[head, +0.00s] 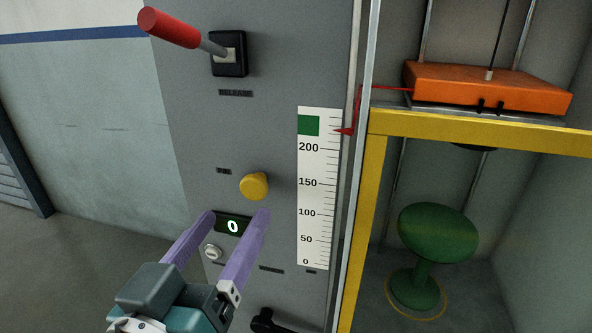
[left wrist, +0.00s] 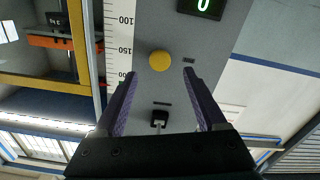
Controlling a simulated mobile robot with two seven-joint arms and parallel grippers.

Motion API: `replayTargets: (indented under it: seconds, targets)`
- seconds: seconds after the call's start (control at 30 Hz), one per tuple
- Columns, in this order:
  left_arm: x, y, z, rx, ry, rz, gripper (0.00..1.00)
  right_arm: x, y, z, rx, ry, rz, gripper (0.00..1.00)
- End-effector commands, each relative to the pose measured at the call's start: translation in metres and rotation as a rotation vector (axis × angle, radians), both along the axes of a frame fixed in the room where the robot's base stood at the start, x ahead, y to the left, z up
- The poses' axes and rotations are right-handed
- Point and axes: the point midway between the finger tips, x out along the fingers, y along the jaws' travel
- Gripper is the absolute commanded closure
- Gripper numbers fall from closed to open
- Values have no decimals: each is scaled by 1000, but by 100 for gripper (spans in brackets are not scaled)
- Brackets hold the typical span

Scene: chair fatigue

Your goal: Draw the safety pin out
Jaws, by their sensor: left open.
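The safety pin shows as a round yellow knob (head: 254,186) on the grey panel, beside a small dark label. In the left wrist view the knob (left wrist: 159,61) appears just beyond the fingertips, in line with the gap between them. My left gripper (head: 237,213) is open and empty, with its two purple fingers spread. In the head view its fingertips are just below the knob, apart from it. The left gripper also shows in the left wrist view (left wrist: 160,73). The pin's shaft is hidden behind the knob. My right gripper is not in view.
A red-handled lever (head: 175,28) sticks out of the panel above. A display (head: 233,225) reads 0, with a white button (head: 213,252) below. A scale (head: 315,190) stands right of the knob. Beyond a yellow frame (head: 480,130) are an orange weight (head: 490,88) and green stool (head: 438,233).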

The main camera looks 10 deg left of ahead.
Motion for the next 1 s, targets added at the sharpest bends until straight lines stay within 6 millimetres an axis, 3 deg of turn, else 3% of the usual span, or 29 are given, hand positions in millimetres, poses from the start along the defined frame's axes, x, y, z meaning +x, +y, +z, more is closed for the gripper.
replayTargets:
  seconds: [0.1,0.3,0.67,1.0]
  targets:
    - [24,-1,1,-2,-2,1,26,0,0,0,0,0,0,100]
    - [49,-2,0,0,0,0,26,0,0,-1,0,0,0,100]
    - [56,-2,0,-1,2,-1,26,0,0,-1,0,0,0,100]
    - [56,-2,0,0,2,-1,62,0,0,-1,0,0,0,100]
